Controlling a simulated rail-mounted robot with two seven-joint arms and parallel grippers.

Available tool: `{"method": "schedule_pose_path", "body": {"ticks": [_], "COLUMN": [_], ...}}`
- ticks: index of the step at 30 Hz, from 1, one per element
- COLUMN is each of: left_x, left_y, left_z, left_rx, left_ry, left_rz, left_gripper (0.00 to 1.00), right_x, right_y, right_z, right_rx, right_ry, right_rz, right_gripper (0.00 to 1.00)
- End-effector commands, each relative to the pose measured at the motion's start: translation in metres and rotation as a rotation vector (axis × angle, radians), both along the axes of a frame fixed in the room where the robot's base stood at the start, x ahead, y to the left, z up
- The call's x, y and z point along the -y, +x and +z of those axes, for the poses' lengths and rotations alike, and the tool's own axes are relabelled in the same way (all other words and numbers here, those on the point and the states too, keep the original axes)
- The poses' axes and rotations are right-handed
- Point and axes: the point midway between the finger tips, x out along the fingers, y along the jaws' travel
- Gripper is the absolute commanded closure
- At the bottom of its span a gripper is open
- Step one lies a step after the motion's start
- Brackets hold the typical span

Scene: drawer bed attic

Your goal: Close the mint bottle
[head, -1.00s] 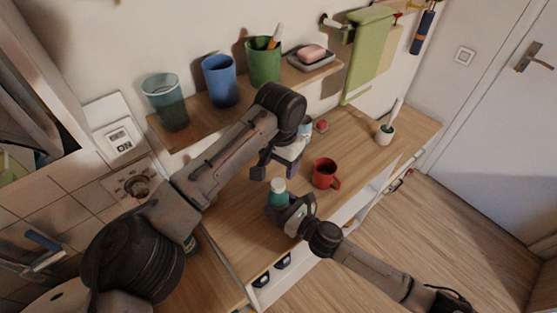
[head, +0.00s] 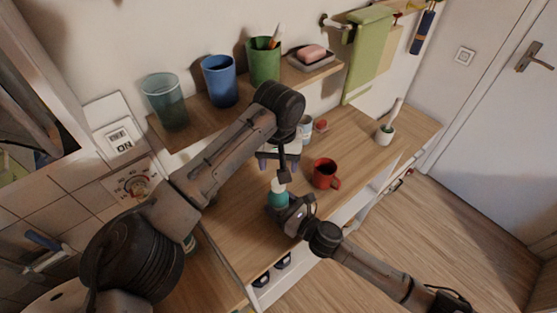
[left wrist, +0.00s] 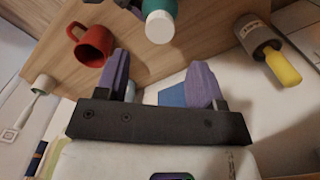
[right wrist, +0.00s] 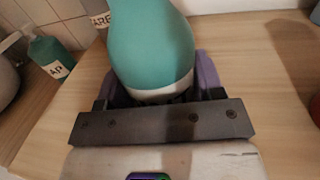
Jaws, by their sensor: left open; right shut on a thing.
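The mint bottle (head: 278,199) is teal with a white top (head: 279,186) and stands upright near the shelf's front. My right gripper (head: 286,208) is shut around its body. The right wrist view shows the bottle (right wrist: 150,45) close up between the purple fingers. My left gripper (head: 277,166) is open and empty, just above the bottle's top. In the left wrist view its purple fingers (left wrist: 160,78) are apart, and the white top (left wrist: 160,27) lies beyond the gap, apart from them. I cannot tell how firmly the top is seated.
A red mug (head: 324,173) stands close to the right of the bottle. A cup (head: 305,128) and a small red thing (head: 321,125) are behind. A brush in a white pot (head: 385,134) is farther right. An upper shelf (head: 190,127) with several cups runs along the wall.

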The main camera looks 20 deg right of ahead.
Motion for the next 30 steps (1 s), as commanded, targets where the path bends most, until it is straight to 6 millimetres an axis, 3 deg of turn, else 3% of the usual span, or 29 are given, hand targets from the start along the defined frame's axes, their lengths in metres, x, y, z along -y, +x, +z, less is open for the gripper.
{"method": "schedule_pose_path", "body": {"ticks": [18,30], "left_x": [-0.001,-0.001], "left_y": [0.000,0.000], "left_z": [-0.070,-0.079], "left_rx": [-0.002,-0.001], "left_ry": [0.001,0.000], "left_rz": [0.000,-0.001], "left_gripper": [0.38,0.38], "right_x": [0.000,0.000], "right_y": [0.000,0.000], "right_z": [-0.002,-0.002], "right_rx": [-0.003,-0.003], "right_ry": [0.000,0.000], "right_rz": [-0.001,-0.001], "right_gripper": [1.00,1.00]}}
